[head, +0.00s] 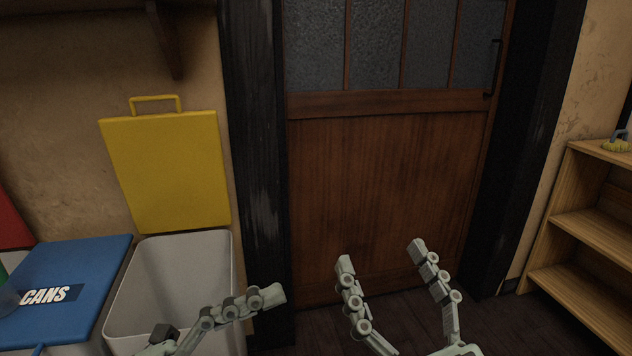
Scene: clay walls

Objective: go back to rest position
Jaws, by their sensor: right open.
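My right gripper (382,256) is at the bottom centre of the head view, in front of the wooden door (390,180). Its two fingers point up and stand apart, with nothing between them. My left gripper (235,308) is at the bottom left, in front of the open bin. One of its fingers shows clearly, pointing right; the rest is cut off by the frame's lower edge, so its opening cannot be judged.
A grey bin (200,262) with its yellow lid (165,170) raised stands at the left. Next to it is a blue-lidded bin (75,270) labelled CANS. A wooden shelf (590,225) at the right holds a yellow-and-blue brush-like item (615,145). Dark floor shows between.

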